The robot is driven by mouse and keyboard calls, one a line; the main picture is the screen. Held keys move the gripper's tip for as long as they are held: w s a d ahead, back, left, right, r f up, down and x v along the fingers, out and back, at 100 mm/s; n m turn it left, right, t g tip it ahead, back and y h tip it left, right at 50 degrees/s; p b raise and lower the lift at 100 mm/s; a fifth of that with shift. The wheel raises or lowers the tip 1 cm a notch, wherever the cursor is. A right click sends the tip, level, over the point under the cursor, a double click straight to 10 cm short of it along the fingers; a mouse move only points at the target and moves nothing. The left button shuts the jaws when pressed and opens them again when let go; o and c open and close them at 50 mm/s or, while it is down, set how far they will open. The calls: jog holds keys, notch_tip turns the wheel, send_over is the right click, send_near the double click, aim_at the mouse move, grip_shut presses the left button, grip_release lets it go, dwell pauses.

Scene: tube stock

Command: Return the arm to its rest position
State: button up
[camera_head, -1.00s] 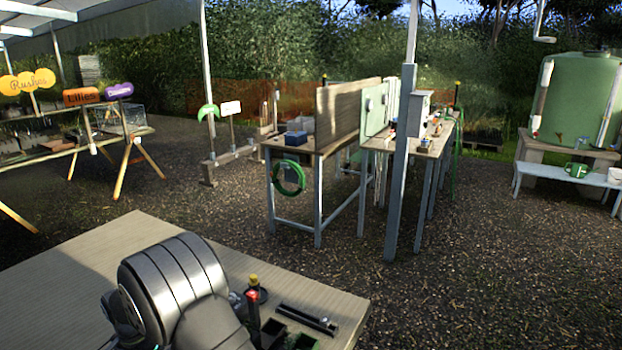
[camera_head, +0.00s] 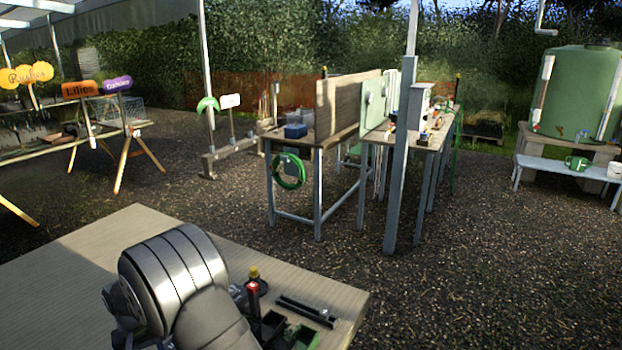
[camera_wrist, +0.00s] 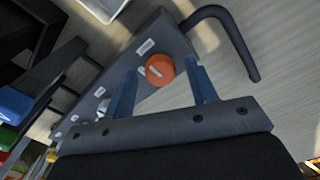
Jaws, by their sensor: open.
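My gripper (camera_wrist: 163,82) shows in the wrist view with its two blue-grey fingers apart and nothing held between them. An orange round knob (camera_wrist: 160,70) on a dark grey panel (camera_wrist: 152,38) lies beyond the fingers, in line with the gap; I cannot tell how far. In the head view my silver arm rises over the near table, and the gripper itself is hidden from that view.
The near wooden table (camera_head: 75,275) has bare room at left. A red-topped post (camera_head: 253,300), a yellow-topped one (camera_head: 253,273), a black rail (camera_head: 306,311) and a green bin (camera_head: 304,337) stand right of my arm. A dark bent handle (camera_wrist: 240,45) curves beside the panel.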

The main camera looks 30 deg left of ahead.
jog(key=n, duration=0.6)
jog(key=shift+n, duration=0.4)
dwell(0.4)
jog(key=m, duration=0.5)
jog(key=shift+m, duration=2.3)
